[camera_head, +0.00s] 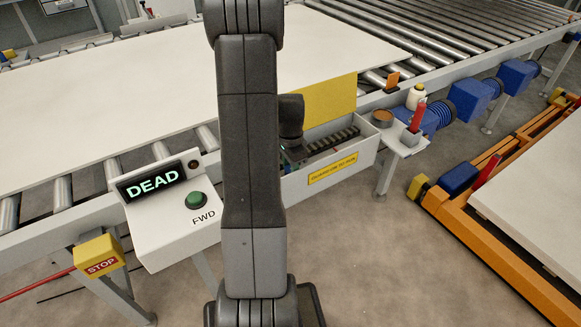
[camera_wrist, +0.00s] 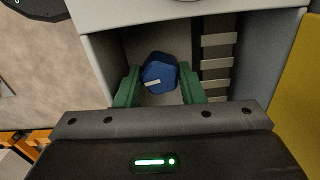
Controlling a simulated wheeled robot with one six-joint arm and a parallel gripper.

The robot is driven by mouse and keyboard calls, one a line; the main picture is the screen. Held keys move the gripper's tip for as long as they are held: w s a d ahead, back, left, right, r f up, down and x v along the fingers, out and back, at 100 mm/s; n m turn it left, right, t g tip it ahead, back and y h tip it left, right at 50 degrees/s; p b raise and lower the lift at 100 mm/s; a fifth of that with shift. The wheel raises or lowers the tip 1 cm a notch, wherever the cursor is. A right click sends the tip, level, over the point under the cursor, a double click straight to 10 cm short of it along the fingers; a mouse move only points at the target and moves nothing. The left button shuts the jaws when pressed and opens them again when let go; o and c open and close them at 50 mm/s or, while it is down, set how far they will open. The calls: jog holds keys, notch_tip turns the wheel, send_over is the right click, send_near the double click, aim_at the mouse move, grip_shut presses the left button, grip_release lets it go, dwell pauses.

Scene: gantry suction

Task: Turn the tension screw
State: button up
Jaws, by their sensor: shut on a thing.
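The tension screw is a blue faceted knob (camera_wrist: 158,68) with a white mark on its face, inside an open pale box. My gripper (camera_wrist: 160,88) has its two green fingers on either side of the knob and is shut on it. The box (camera_head: 295,190) has a yellow label on its front, and its yellow cover (camera_head: 330,101) stands raised behind it. A dark ribbed strip (camera_head: 335,139) runs along inside the box; it also shows right of the knob in the wrist view (camera_wrist: 217,60). In the head view my arm hides the knob and my fingers.
A control console (camera_head: 170,225) with a display reading DEAD, a green FWD button (camera_head: 196,201) and a yellow STOP box (camera_head: 99,256) stands left of my arm. A small shelf (camera_head: 400,140) holds a cup and a red-handled tool. A large white board (camera_head: 100,100) lies on the rollers behind.

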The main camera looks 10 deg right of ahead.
jog(key=o, duration=1)
jog(key=shift+w, duration=0.1)
notch_tip(320, 180, up, 8)
jog(key=p, duration=0.5)
jog(key=shift+r, duration=0.1)
jog(key=shift+a, duration=0.1)
